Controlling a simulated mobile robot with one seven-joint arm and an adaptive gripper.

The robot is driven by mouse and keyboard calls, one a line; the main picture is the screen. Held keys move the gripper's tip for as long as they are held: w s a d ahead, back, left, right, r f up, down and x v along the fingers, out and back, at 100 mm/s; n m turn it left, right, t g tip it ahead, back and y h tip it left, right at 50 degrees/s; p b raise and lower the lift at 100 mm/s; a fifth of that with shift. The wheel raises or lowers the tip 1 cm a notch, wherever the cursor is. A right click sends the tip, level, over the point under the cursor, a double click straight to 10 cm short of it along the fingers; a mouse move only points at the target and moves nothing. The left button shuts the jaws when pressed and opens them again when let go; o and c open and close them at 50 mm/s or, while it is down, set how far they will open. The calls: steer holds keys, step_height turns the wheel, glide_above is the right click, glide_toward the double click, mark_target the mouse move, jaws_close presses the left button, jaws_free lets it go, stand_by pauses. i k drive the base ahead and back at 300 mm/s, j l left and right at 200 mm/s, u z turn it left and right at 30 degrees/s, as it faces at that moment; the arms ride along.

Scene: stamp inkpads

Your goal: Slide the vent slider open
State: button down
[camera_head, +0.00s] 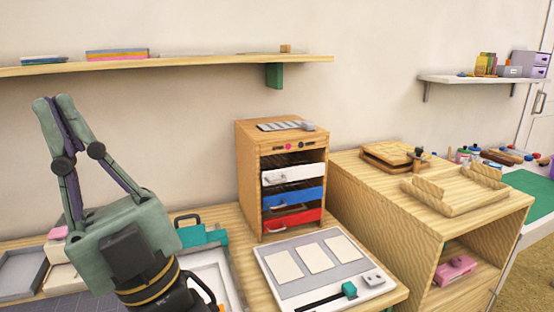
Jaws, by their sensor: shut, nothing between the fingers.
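A slatted grey vent plate (282,126) lies on top of the wooden drawer cabinet (246,180), with a small grey knob (307,126) at its right end. The knob looks like the vent slider, but it is too small to tell how far open it stands. My gripper (53,99) is at the left, fingers pointing up, shut and empty. It is well to the left of the cabinet and touches nothing that I can see.
The cabinet has white (293,175), blue (293,196) and red (293,218) drawers. In front lies a grey panel (270,262) with pale cards and a teal slider (349,289) on a black slot. A wall shelf (190,67) hangs above.

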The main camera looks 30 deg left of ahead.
mark_target(307, 126)
steer(key=i+j+z, duration=0.1)
steer(key=i+j, duration=0.2)
steer(key=i, duration=0.2)
steer(key=i+j+z, duration=0.15)
steer(key=i+j, duration=0.2)
steer(key=i, duration=0.1)
